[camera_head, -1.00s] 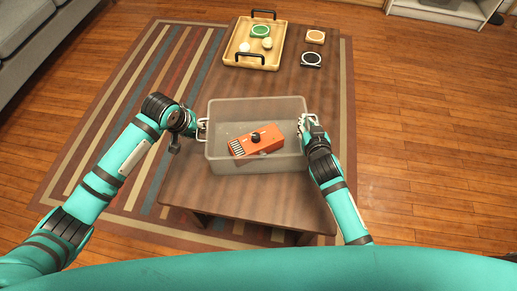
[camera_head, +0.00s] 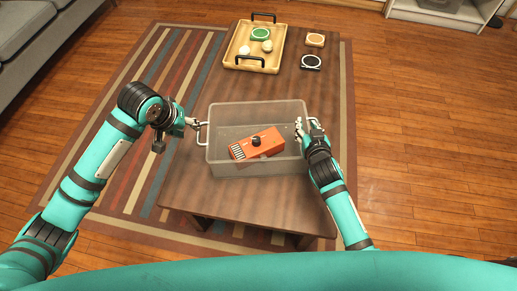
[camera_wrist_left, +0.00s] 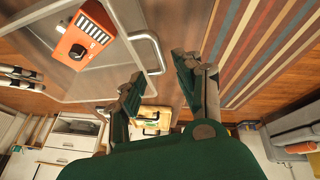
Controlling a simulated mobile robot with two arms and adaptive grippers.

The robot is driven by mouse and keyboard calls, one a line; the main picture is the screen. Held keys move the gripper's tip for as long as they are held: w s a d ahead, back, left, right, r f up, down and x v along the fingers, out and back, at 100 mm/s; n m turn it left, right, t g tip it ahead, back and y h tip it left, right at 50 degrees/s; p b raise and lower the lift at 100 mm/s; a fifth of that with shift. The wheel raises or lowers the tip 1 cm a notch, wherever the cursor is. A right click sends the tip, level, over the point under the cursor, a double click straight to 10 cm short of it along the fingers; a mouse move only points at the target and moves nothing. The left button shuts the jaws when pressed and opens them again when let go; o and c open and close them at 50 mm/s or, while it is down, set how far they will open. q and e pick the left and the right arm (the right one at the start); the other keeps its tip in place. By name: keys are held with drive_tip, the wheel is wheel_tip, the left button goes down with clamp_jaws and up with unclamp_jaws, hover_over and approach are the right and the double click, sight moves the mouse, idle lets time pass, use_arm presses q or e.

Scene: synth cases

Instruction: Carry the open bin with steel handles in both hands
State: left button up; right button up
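The open bin (camera_head: 225,168) is grey and see-through, and stands level on the dark wooden table. An orange box-shaped device (camera_head: 270,137) with a black knob lies inside it. The bin's left steel handle (camera_head: 202,134) also shows in the left wrist view (camera_wrist_left: 149,50). My left gripper (camera_head: 192,122) is open and empty, just left of that handle and apart from it; its spread fingers show in the left wrist view (camera_wrist_left: 158,74). My right gripper (camera_head: 307,127) is at the bin's right rim by the right handle, which it partly hides; its grip is unclear.
A wooden tray (camera_head: 237,64) with black handles stands at the table's far end, holding a green item and pale round things. An orange square item (camera_head: 315,40) and a black one (camera_head: 311,62) lie right of it. A striped rug (camera_head: 115,160) lies under the table.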

drive_tip(key=shift+s, duration=0.1)
use_arm(q)
drive_tip(key=v, duration=0.4)
drive_tip(key=shift+r, duration=0.1)
use_arm(e)
drive_tip(key=v, duration=1.1)
drive_tip(key=shift+s+r, duration=0.25)
drive_tip(key=shift+s, duration=0.1)
